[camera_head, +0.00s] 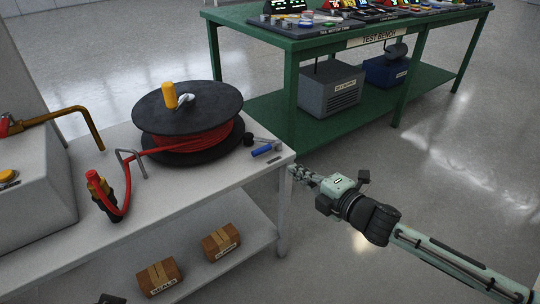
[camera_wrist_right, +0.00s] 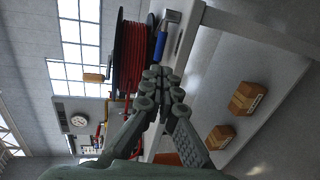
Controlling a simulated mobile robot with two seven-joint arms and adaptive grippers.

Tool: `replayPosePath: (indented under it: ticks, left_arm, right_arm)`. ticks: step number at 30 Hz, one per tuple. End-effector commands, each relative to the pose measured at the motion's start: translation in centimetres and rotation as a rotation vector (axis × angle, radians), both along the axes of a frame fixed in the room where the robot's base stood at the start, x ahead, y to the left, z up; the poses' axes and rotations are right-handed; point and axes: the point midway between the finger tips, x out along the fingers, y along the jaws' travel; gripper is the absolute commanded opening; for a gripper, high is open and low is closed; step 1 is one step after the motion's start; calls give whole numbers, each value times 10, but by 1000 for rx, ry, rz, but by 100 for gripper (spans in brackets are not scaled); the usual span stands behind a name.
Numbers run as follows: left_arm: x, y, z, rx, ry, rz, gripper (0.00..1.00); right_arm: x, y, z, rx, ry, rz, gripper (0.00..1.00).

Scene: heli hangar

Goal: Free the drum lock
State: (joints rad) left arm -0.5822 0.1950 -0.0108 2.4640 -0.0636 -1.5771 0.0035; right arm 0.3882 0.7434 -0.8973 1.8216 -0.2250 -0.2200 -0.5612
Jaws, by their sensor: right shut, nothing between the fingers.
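The drum (camera_head: 190,112) is a black reel wound with red hose, with a yellow knob on top, standing on a pale grey bench. A small blue-handled lever (camera_head: 265,149) with a metal end lies by the drum's right side, near the bench corner; it looks like the drum lock. It also shows in the right wrist view (camera_wrist_right: 160,45), just beyond my fingertips. My right gripper (camera_head: 294,172) is shut and empty, just off the bench's right edge and apart from the lever. It also shows in the right wrist view (camera_wrist_right: 160,75). My left gripper is not in view.
The bench top (camera_head: 190,185) holds a metal hoop (camera_head: 131,160) and a red hose nozzle (camera_head: 98,185) on the left. Two cardboard boxes (camera_head: 221,244) sit on the lower shelf. A green test bench (camera_head: 300,45) stands behind. The floor at right is clear.

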Motion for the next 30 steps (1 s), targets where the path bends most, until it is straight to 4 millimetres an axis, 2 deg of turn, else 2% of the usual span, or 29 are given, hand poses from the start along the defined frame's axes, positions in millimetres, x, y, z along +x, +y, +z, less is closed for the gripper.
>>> replayPosePath:
  ticks: [8,15,21,30]
  left_arm:
    - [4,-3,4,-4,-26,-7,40]
    - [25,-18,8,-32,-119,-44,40]
    - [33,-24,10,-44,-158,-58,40]
    - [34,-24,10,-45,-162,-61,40]
  right_arm:
    - [49,37,-11,2,-2,1,0]
    - [81,59,-20,1,0,0,0]
    - [92,67,-23,1,1,1,0]
    - [93,68,-23,0,0,0,0]
